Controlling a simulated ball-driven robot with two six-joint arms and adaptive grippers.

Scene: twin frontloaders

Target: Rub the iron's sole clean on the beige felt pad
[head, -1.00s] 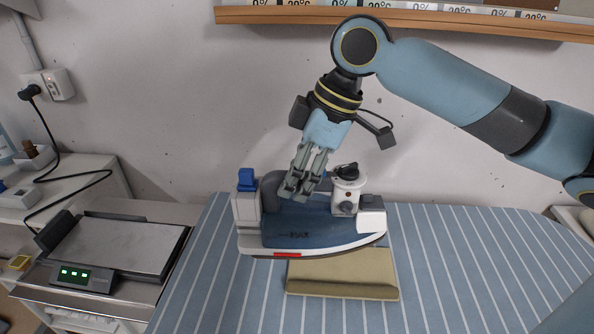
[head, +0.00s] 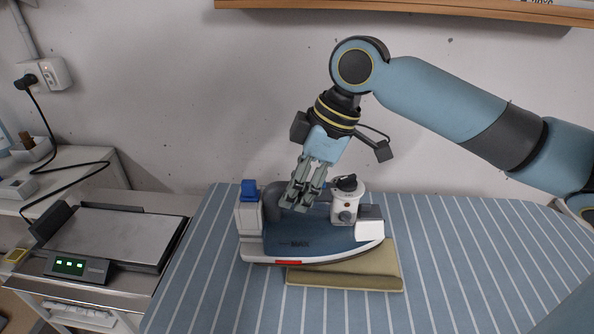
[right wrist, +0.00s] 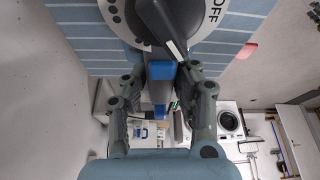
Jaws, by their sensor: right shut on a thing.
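The iron (head: 312,243) has a dark blue body, white ends, a blue cap at its left end and a dial on a white tower. My right gripper (head: 301,196) is shut on the iron's handle from above. In the right wrist view the right gripper's fingers (right wrist: 160,95) flank the handle, below a dial (right wrist: 180,20) marked OFF. The beige felt pad (head: 375,277) lies on the striped board, its back left part hidden by the iron. The iron is over the pad; whether its sole touches it, I cannot tell. My left gripper is not in view.
The blue striped ironing board (head: 470,270) is clear to the right of the iron. At the left, a hotplate-like device (head: 113,240) with a green display stands on a trolley. A black cord (head: 75,177) runs from a wall socket (head: 52,74). A wooden shelf (head: 430,8) crosses the wall above.

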